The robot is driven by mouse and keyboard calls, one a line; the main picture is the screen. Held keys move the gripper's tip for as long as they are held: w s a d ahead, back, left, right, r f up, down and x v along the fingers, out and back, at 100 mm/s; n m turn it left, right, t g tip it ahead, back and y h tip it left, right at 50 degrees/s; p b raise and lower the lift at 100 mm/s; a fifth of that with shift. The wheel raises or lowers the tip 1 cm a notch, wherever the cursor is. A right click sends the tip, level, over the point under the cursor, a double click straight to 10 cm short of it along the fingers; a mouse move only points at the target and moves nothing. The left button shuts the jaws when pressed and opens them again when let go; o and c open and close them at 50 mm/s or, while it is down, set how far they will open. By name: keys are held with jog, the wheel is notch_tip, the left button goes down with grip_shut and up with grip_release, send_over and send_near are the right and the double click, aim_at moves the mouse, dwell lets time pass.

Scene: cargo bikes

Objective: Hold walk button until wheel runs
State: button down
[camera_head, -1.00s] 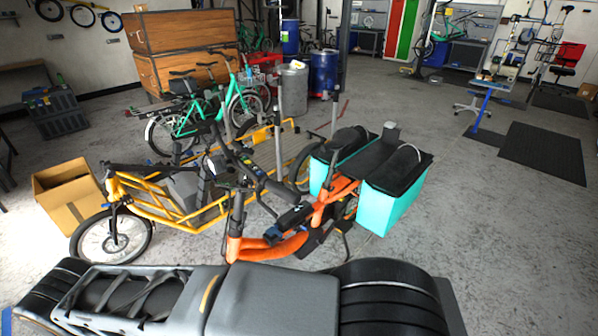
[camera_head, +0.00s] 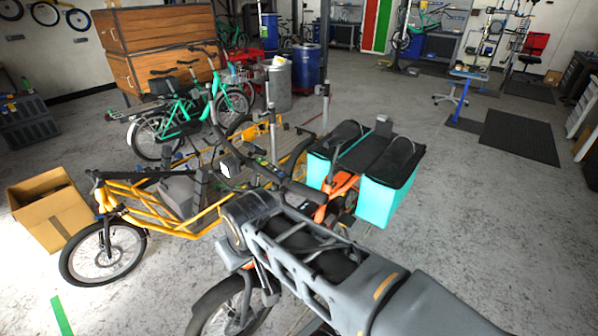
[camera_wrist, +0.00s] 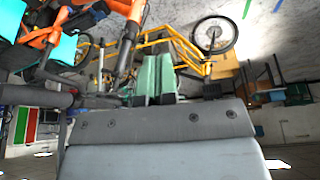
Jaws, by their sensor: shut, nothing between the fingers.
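The orange cargo bike (camera_head: 335,187) with teal panniers (camera_head: 388,200) stands in mid-view, partly hidden by my arm. Its dark handlebar area (camera_head: 240,160) shows just beyond my arm; no walk button can be made out. A spoked front wheel (camera_head: 230,308), apparently this bike's, shows below my arm. In the wrist view the picture is upside down, and my gripper (camera_wrist: 157,75) shows as two pale green fingers, close together with nothing between them. In the head view my gripper is hidden by the arm.
A yellow cargo bike (camera_head: 135,198) stands close on the left, with an open cardboard box (camera_head: 52,208) beside its front wheel. Green bikes (camera_head: 185,118) and a wooden crate (camera_head: 155,45) are behind. Open floor lies to the right, around a black mat (camera_head: 520,137).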

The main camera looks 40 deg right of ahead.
notch_tip(320, 180, up, 13)
jog(key=m+t+y+p, duration=0.35)
jog(key=m+p, duration=0.25)
jog(key=m, duration=1.7)
send_over(280, 174)
jog(key=shift+w+f, duration=0.15)
jog(key=shift+w, duration=0.05)
jog(key=shift+f, duration=0.1)
jog(key=f+b, duration=0.2)
jog(key=f, duration=0.1)
jog(key=f+b, duration=0.2)
jog(key=b, duration=0.1)
jog(key=f+b, duration=0.2)
jog(key=f, duration=0.1)
jog(key=shift+s+f+b, duration=0.25)
jog(key=shift+f+b, duration=0.1)
jog(key=shift+b, duration=0.05)
jog(key=shift+f, duration=0.15)
jog(key=shift+f, duration=0.25)
